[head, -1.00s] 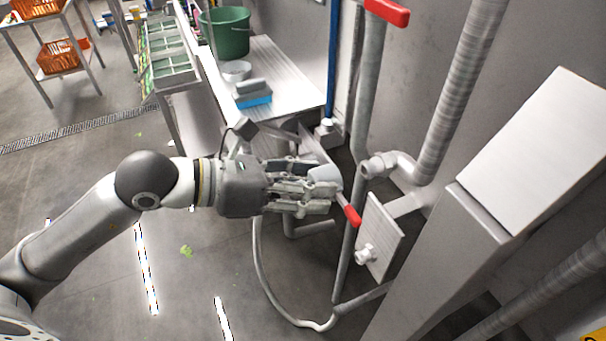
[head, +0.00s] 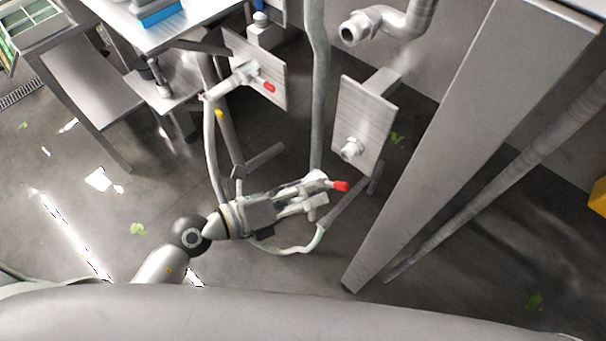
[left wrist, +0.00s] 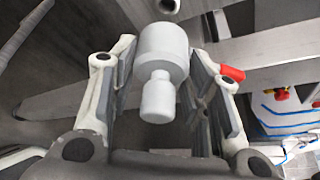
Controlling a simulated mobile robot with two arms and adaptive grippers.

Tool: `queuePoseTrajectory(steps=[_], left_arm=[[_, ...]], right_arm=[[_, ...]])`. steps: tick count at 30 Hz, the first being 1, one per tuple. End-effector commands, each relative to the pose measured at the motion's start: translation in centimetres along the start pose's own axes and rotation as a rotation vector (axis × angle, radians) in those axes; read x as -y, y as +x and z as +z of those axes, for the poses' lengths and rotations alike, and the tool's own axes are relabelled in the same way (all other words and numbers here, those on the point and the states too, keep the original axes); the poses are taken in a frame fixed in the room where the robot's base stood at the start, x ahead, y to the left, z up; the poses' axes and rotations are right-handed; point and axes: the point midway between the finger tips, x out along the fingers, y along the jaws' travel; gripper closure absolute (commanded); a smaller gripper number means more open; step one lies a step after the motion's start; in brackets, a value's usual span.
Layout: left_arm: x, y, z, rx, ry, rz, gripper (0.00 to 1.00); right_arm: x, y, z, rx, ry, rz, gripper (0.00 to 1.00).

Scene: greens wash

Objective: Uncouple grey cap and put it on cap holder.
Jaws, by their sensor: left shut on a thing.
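My left gripper (head: 312,196) is shut on the grey cap. In the left wrist view the cap (left wrist: 163,55) is a light grey stepped cylinder between the two fingers, its narrower end toward the palm. A red lever (left wrist: 232,73) shows beside the right finger, and its red tip (head: 341,186) shows past the fingertips in the head view. The cap is mostly hidden by the fingers there. A grey plate with a short round stub (head: 352,150), which looks like the cap holder, stands above and right of the gripper, apart from it. My right gripper is not in view.
An open pipe elbow (head: 355,28) sticks out at the top. A second plate (head: 240,50) carries a fitting with a red lever and a hose (head: 210,150). A vertical pipe (head: 317,100) runs between the plates. A broad slanted post (head: 440,130) stands to the right.

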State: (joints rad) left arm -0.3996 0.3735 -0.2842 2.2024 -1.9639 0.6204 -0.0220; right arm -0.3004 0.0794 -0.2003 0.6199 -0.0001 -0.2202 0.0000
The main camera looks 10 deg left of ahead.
Motion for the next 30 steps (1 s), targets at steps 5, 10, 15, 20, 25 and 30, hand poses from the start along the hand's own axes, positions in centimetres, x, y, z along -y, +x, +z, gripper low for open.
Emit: queuePoseTrajectory(steps=[5,10,15,20,25,30], left_arm=[[0.0,0.0,0.0,0.003,-0.003,-0.002,0.85],[0.1,0.0,0.0,0.003,-0.001,-0.002,0.85],[0.2,-0.1,0.1,0.001,0.002,0.001,0.85],[0.2,0.9,0.5,0.004,0.003,0.0,0.85],[0.2,2.2,1.1,0.003,0.003,-0.001,0.85],[0.1,3.4,1.6,0.003,0.004,0.0,0.85]], right_arm=[[-0.1,0.0,0.0,0.0,0.002,0.001,0.6],[-0.3,-0.1,0.0,0.0,0.001,0.003,0.6],[-0.3,-0.8,-0.1,0.0,0.001,0.004,0.6],[-0.3,-1.4,-0.1,0.0,0.001,0.003,0.6],[-0.3,-2.1,-0.2,-0.001,0.0,0.003,0.6],[-0.3,-2.7,-0.3,-0.001,-0.001,0.003,0.6]])
